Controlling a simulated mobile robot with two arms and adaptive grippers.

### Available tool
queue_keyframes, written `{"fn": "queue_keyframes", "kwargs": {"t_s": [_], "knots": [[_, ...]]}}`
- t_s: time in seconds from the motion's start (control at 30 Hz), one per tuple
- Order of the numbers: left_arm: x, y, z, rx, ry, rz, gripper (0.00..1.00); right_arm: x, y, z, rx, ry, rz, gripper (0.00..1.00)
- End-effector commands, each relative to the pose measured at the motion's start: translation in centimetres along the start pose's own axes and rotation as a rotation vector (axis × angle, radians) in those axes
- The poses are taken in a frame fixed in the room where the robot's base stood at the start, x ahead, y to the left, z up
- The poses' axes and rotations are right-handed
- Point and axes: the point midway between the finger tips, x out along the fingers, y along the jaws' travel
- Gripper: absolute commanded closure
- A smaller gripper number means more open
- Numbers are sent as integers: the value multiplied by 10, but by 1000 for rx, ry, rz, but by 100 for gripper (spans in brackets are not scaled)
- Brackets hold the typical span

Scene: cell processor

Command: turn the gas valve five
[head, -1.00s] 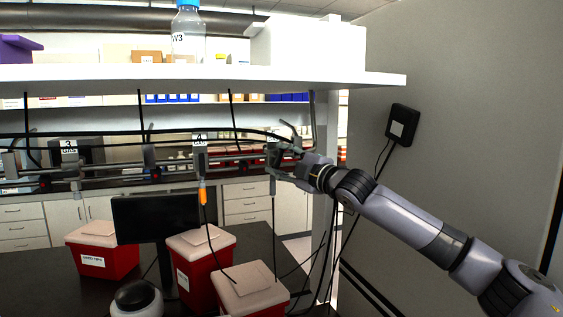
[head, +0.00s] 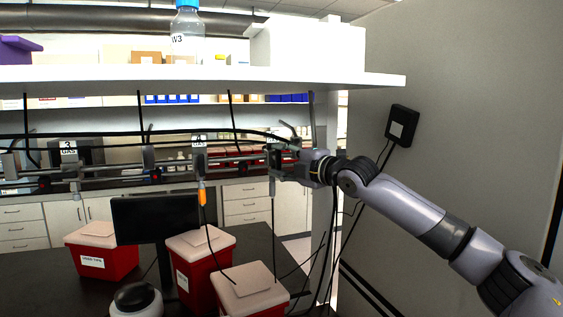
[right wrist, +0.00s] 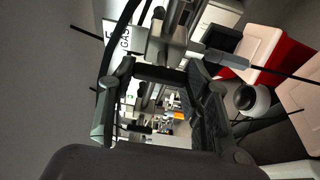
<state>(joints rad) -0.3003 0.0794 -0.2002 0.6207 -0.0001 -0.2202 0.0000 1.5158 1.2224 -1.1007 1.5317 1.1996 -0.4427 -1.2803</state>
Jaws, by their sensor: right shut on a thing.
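Gas valve five is at the right end of the gas rail under the shelf. Its metal body (right wrist: 166,45) shows in the right wrist view beside its white label reading GAS (right wrist: 118,35); the number is partly covered. My right gripper (head: 280,158) is at this valve and hides much of it in the head view. In the right wrist view its two fingers (right wrist: 162,72) reach the valve and are shut on it. The exact contact is hard to see. My left gripper is not in view.
Valves labelled 3 (head: 69,148) and 4 (head: 199,142) sit further left on the rail. A white shelf (head: 215,78) is above. Red bins with pale lids (head: 250,288) and a dark monitor (head: 140,220) stand below. A grey wall (head: 465,130) is at right.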

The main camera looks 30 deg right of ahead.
Motion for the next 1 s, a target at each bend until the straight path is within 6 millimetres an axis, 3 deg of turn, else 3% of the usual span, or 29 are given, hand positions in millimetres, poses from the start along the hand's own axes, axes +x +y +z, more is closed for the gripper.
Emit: {"fn": "queue_keyframes", "kwargs": {"t_s": [0.1,0.13,0.4,0.77,0.87,1.0], "knots": [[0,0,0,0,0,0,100,1,-4,-2,-2,2,-8,83],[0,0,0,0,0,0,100,1,-4,-2,-3,2,-8,54],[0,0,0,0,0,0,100,1,-2,-1,-1,1,-5,36],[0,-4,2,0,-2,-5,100,0,2,0,0,0,-1,35],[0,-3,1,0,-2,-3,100,1,12,-1,0,1,1,35],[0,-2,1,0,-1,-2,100,0,40,-1,1,1,6,35]]}}
